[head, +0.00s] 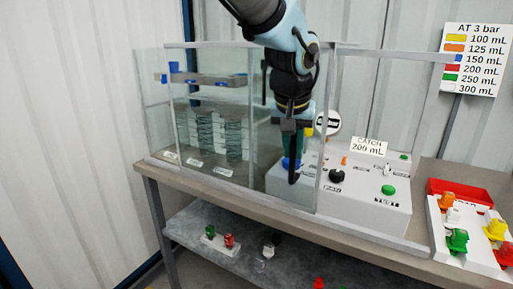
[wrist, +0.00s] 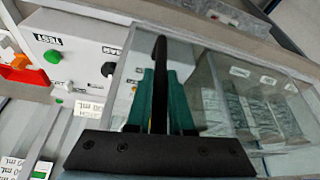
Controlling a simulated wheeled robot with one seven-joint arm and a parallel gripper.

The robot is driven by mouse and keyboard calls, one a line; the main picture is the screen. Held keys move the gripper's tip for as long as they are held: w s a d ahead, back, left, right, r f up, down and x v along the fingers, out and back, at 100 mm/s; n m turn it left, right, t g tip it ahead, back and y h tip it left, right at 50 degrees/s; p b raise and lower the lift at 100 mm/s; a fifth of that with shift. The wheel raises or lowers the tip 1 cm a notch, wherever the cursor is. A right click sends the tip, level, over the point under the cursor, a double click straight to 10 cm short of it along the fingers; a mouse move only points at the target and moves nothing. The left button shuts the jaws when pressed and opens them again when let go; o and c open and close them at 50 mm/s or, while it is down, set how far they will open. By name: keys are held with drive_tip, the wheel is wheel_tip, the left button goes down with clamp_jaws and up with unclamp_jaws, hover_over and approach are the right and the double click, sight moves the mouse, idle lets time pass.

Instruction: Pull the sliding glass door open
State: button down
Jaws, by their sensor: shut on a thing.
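The sliding glass door (head: 268,125) is a clear pane in a grey frame on the front of the bench enclosure. Its right frame edge stands in front of the grey control box, and the box's right part shows without glass before it. A black upright bar handle (head: 293,172) is on the pane. My gripper (head: 300,143) is at the handle, shut on it. In the wrist view the green fingers of my gripper (wrist: 160,98) close around the black handle (wrist: 160,50), and the glass door (wrist: 205,62) lies behind them.
The control box (head: 367,205) has knobs and a green button. Springs (head: 205,135) stand behind glass at left. A red tray (head: 460,190) and coloured parts are at right. A lower shelf (head: 250,250) holds small parts. A volume sign (head: 475,60) stands behind.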

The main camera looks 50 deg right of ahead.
drive_tip(key=s+d, duration=0.3)
drive_tip(key=s, duration=0.9)
drive_tip(key=s+d, duration=0.3)
drive_tip(key=s, duration=1)
drive_tip(key=shift+s+d+b, duration=0.15)
drive_tip(key=shift+d+b, duration=0.15)
drive_tip(key=shift+b, duration=0.1)
drive_tip(key=c, duration=0.8)
unclamp_jaws()
drive_tip(key=b+v, duration=0.2)
drive_tip(key=v, duration=0.8)
drive_tip(key=shift+r, duration=0.4)
drive_tip(key=shift+a, duration=0.15)
